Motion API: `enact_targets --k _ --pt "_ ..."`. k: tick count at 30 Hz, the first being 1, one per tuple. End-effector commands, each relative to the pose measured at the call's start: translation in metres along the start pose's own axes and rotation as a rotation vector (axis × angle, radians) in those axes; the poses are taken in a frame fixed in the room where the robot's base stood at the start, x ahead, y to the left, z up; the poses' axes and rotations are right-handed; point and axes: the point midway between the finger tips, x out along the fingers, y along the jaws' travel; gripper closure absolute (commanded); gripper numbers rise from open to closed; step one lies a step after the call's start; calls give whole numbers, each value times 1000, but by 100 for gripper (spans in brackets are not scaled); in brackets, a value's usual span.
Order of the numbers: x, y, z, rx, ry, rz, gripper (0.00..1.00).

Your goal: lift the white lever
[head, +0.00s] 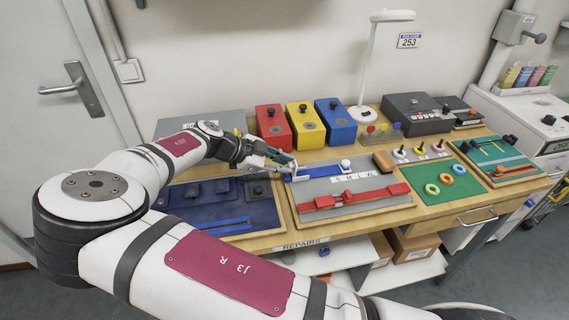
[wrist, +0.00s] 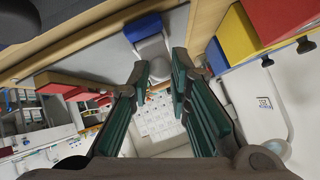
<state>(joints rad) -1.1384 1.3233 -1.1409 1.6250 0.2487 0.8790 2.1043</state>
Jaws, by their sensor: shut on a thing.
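My gripper (head: 290,163) is at the left end of this bar, low over the board. Its green fingers are shut on a pale piece, the white lever (head: 294,171), which stands by the bar's left end. In the wrist view a pale grey-white part (wrist: 152,47) shows between and beyond the fingertips (wrist: 160,68), with a blue part behind it. The fingers hide much of the lever.
A red bar (head: 352,198) lies along the front of the board. Red, yellow and blue boxes (head: 303,124) stand behind it. A dark blue mat (head: 215,208) is at left, a green mat with rings (head: 437,184) at right. A white lamp (head: 368,65) rises behind.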

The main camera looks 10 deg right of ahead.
Motion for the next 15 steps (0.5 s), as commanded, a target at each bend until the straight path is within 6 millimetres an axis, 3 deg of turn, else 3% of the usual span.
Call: enact_targets --k 15 --pt "1 0 6 -7 33 -17 100"
